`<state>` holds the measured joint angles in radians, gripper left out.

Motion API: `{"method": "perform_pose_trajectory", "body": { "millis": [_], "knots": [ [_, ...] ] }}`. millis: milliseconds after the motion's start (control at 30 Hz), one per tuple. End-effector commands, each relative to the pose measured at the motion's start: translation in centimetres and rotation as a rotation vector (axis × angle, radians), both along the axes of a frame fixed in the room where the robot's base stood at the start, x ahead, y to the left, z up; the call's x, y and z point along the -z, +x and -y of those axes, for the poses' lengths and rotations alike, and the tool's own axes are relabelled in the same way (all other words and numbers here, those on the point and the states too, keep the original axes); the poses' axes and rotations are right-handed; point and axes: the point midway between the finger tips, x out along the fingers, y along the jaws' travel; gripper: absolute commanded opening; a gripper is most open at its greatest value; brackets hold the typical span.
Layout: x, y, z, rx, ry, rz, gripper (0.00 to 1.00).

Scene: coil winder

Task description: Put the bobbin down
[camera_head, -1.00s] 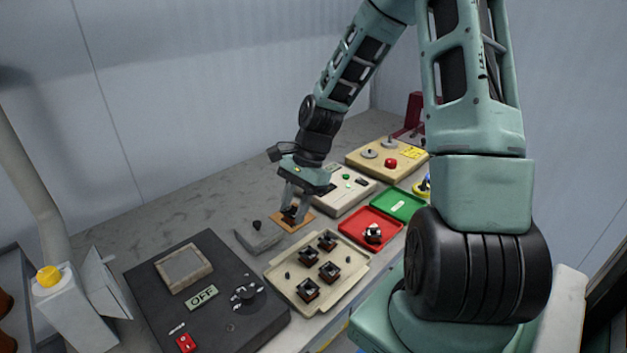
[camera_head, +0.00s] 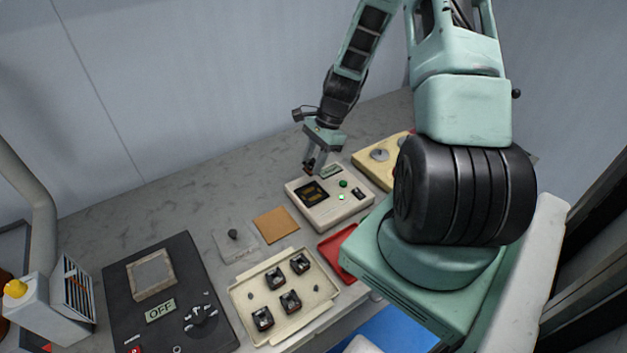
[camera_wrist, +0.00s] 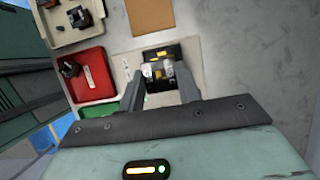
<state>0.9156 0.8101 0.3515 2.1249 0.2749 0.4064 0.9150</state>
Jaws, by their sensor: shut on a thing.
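My gripper (camera_head: 311,168) hangs above the back left part of a beige box (camera_head: 330,207) with a dark recessed panel (camera_head: 309,194). In the wrist view its two fingers (camera_wrist: 160,74) are shut on a small dark bobbin (camera_wrist: 159,72), right over that panel. The fingers and the dark background hide much of the bobbin. A small gap seems to show between bobbin and box in the head view; contact is hard to tell.
A cream tray (camera_head: 243,301) holds several bobbins. An orange-brown mat (camera_head: 276,225) is empty. The red tray (camera_wrist: 91,87) holds one bobbin (camera_wrist: 70,68); the green tray (camera_wrist: 98,110) is beside it. A yellow box (camera_head: 372,170) stands to the right. A black OFF unit (camera_head: 127,319) is left.

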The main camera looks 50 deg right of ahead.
Motion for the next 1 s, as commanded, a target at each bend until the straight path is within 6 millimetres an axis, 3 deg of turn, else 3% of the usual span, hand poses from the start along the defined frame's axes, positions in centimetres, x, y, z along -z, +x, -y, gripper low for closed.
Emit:
{"method": "perform_pose_trajectory", "body": {
  "millis": [200, 633, 1000],
  "knots": [
    [3.2, -0.1, -0.1, 0.000, 0.003, -0.001, 0.11],
    [7.5, 0.0, -0.1, -0.001, 0.003, -0.001, 0.11],
    [8.4, 0.0, 0.0, -0.001, 0.000, 0.000, 0.11]
  ]
}}
